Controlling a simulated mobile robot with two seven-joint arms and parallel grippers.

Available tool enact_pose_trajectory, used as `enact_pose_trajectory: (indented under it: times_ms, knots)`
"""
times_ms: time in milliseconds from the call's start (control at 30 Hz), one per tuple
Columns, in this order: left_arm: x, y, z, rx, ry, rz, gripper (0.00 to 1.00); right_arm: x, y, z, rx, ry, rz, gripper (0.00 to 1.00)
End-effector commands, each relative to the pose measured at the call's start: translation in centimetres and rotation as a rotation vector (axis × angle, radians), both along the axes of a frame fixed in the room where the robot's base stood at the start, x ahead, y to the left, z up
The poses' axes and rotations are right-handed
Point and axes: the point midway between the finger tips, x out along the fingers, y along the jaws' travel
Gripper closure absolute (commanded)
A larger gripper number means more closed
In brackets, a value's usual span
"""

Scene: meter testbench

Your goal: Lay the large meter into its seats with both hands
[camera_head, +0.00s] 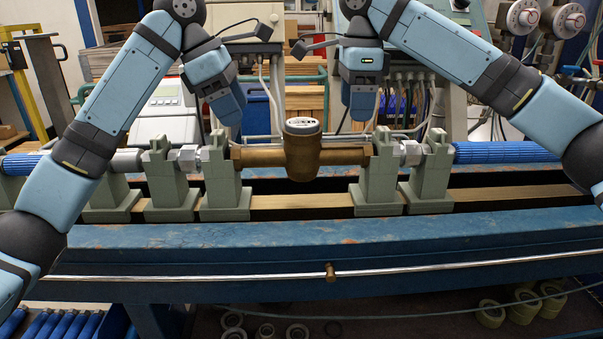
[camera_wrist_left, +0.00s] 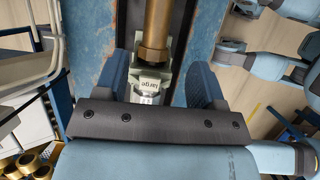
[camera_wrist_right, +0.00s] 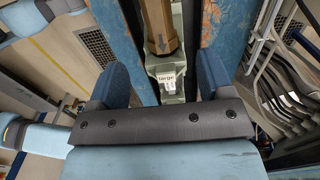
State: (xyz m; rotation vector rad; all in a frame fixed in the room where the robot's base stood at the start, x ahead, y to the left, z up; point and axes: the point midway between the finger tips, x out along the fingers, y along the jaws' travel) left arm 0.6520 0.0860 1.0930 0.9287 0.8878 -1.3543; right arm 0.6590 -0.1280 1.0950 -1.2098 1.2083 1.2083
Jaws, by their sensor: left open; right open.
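The large meter (camera_head: 303,155), a brass pipe body with a pale round dial on top, lies level between two grey-green stands, the left seat (camera_head: 222,180) and the right seat (camera_head: 379,180). Its ends appear to rest at these seats, each labelled "large" in the wrist views. My left gripper (camera_head: 229,108) is open above the left end; in the left wrist view its fingers (camera_wrist_left: 160,82) straddle the seat and stand apart from the brass end (camera_wrist_left: 154,40). My right gripper (camera_head: 360,102) is open above the right end; its fingers (camera_wrist_right: 162,80) flank the other brass end (camera_wrist_right: 160,30).
More stands line the bench, such as the outer right stand (camera_head: 430,175). Blue-sleeved pipes (camera_head: 508,152) lie at both sides. The blue bench front (camera_head: 330,245) is clear. A grey console (camera_head: 163,112) and a cabinet with cables stand behind.

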Motion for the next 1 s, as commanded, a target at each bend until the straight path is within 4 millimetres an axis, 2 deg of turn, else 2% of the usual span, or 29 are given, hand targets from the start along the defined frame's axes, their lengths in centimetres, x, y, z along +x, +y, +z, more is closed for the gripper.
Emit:
enact_pose_trajectory:
  times_ms: [33,200,567,667,767,1000]
  knots:
    - [0.0,0.0,0.0,0.0,0.0,0.0,0.37,0.0,0.0,1.0,0.0,-0.002,-0.001,0.26]
    - [0.0,0.0,0.0,0.0,0.0,0.0,0.37,0.0,0.0,2.7,0.0,-0.001,0.0,0.26]
    - [0.0,0.0,0.0,0.0,0.0,0.0,0.37,0.0,0.0,3.1,0.0,0.001,0.0,0.26]
    - [0.0,0.0,0.7,0.0,-0.001,-0.001,0.37,0.0,0.0,3.9,0.001,0.0,0.0,0.26]
    - [0.0,0.0,3.1,-0.001,-0.001,-0.001,0.37,0.0,0.0,6.2,0.001,0.0,0.0,0.26]
    - [0.0,0.0,12.2,0.0,-0.001,-0.001,0.37,0.0,0.0,15.3,0.001,0.0,0.0,0.26]
